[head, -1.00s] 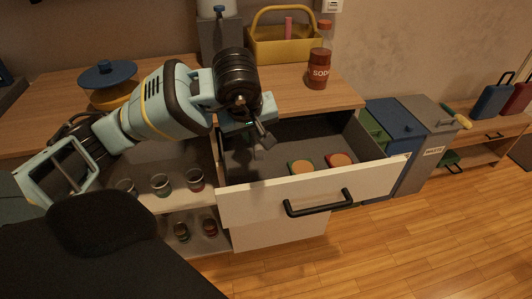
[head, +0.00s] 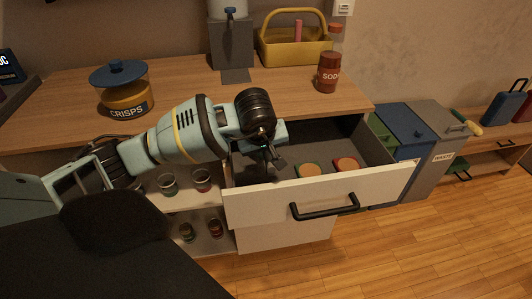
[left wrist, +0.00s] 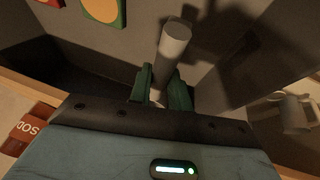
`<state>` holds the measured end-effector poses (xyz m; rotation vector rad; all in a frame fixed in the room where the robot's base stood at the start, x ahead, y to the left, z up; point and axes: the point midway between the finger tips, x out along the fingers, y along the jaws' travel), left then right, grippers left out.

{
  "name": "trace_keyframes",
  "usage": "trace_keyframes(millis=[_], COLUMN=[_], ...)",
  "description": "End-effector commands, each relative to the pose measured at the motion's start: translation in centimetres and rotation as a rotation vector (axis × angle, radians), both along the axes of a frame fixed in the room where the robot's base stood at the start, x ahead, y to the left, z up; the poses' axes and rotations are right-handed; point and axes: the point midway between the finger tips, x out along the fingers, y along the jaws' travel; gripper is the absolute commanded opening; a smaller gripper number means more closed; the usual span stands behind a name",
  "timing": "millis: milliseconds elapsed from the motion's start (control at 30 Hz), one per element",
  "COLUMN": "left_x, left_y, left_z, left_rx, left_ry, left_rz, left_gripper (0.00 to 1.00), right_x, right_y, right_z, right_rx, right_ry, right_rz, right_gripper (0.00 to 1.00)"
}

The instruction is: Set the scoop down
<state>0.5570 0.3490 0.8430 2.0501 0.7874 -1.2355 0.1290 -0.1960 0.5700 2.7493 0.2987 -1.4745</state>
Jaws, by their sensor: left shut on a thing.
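My left gripper (head: 276,160) is inside the open drawer (head: 300,198), near its left side. In the left wrist view its green fingers (left wrist: 162,88) are shut on a grey cylindrical piece, which looks like the handle of the scoop (left wrist: 173,42). The rest of the scoop is not clear in either view, and I cannot tell whether it touches the drawer floor. My right gripper is not in view.
A soda bottle (head: 329,74), a crisps jar (head: 127,92) and a yellow basket (head: 294,46) stand on the counter (head: 190,82). Bins (head: 432,140) stand to the right.

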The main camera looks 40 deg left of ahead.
Motion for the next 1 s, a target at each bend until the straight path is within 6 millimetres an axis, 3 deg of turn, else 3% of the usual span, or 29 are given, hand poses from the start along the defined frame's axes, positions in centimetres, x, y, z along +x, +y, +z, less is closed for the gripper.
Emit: trace_keyframes(millis=[133, 967, 1000], left_x=[0.1, 0.1, 0.1], left_y=[0.0, 0.0, 0.0], left_z=[-1.1, -2.4, -2.4], left_rx=[-0.001, 0.001, 0.001], left_ry=[0.0, -0.001, -0.001], left_rz=[-0.002, -0.001, -0.001], left_gripper=[0.0, 0.0, 0.21], right_x=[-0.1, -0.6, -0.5], right_y=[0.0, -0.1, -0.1], right_z=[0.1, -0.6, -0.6], right_rx=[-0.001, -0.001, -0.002], right_ry=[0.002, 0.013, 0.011], right_rz=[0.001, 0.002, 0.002], right_gripper=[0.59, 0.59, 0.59])
